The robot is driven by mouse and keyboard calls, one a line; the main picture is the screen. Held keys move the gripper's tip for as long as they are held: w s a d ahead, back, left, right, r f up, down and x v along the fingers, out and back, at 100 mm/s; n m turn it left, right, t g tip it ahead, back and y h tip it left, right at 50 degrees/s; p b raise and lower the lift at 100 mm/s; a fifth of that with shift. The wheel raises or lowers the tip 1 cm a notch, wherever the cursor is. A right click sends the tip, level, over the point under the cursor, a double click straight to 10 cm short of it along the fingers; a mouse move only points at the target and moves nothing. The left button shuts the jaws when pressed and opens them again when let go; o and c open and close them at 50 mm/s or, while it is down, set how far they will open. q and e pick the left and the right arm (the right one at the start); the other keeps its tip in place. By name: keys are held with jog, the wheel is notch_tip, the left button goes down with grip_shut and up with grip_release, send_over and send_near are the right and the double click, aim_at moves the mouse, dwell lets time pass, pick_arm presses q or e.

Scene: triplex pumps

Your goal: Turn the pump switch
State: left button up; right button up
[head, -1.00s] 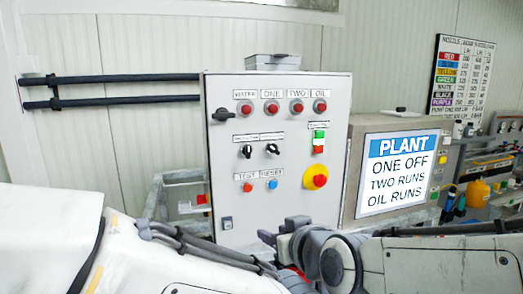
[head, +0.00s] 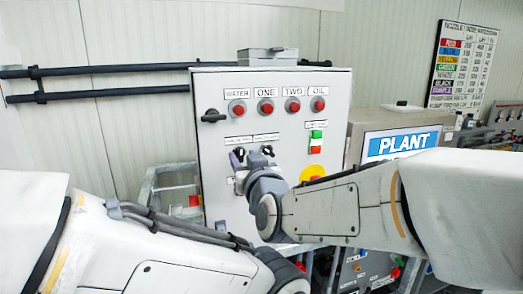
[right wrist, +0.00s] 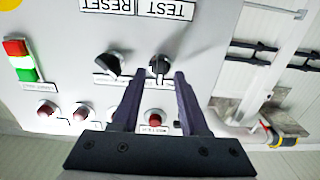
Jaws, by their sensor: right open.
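The grey control panel (head: 215,100) stands upright in the middle of the head view. Two black rotary switches sit side by side on it, the left switch (head: 240,154) and the right switch (head: 267,150). My right gripper (head: 252,161) is in front of them and partly covers that area. In the right wrist view the panel appears upside down. There the open fingers of my right gripper (right wrist: 160,78) reach to either side of one switch (right wrist: 160,66), the head view's left one; contact cannot be told. The other switch (right wrist: 109,65) lies outside the fingers. My left gripper is not visible.
Red lamps labelled WATER, ONE, TWO and OIL (head: 319,104) line the panel's top. A black handle (head: 213,116), a green-and-red button pair (head: 316,141) and a partly hidden yellow-based knob (head: 313,173) are nearby. The PLANT sign (head: 403,143) is partly covered by my right arm.

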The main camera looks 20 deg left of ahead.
jog(key=shift+w+a, duration=0.1)
jog(key=shift+w, duration=0.15)
grip_shut()
